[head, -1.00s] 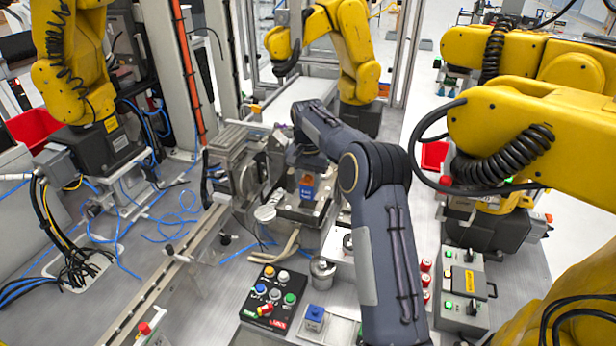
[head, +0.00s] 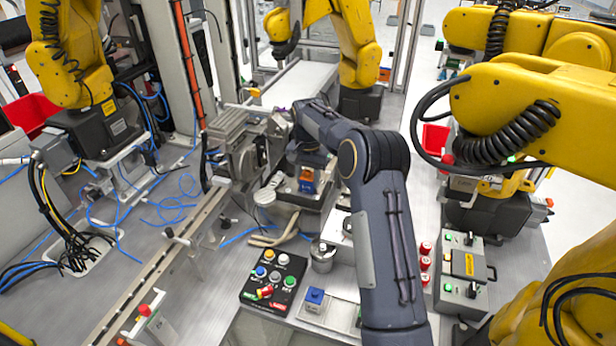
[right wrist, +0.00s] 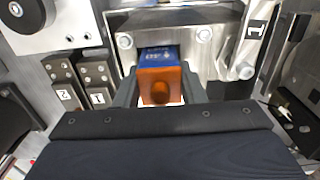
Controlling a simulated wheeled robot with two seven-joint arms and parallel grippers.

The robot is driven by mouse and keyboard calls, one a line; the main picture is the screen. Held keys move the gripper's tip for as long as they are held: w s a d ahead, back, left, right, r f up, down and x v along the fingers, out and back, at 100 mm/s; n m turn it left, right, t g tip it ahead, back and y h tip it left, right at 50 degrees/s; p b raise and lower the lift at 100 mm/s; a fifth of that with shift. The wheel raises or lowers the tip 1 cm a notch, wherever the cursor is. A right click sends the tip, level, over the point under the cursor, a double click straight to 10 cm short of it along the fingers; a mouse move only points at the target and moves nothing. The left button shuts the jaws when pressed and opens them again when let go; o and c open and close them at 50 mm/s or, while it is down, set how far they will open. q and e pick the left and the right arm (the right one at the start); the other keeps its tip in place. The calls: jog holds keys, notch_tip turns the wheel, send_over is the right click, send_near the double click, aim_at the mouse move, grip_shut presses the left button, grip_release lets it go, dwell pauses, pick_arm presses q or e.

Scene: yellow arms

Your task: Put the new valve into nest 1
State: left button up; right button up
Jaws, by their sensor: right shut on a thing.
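The valve, an orange and blue block, shows in the right wrist view (right wrist: 160,86) and below my right forearm in the head view (head: 307,178). My right gripper (right wrist: 159,92) is shut on it, with a dark finger on each side. The orange end faces the wrist camera and the blue end points away. The blue end is at a bolted metal plate (right wrist: 190,42); I cannot tell whether they touch. My left gripper is not in view.
Black blocks tagged 2 and 1 (right wrist: 96,76) stand left of the valve in the wrist view. A button panel (head: 274,278), a metal cup (head: 322,258) and a blue button box (head: 315,298) stand in front. Yellow arms (head: 530,115) flank the bench.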

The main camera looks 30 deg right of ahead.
aim_at(308, 172)
jog(key=o, duration=1.1)
notch_tip(308, 172, up, 8)
jog(key=shift+f+b, duration=0.1)
jog(key=shift+b, duration=0.4)
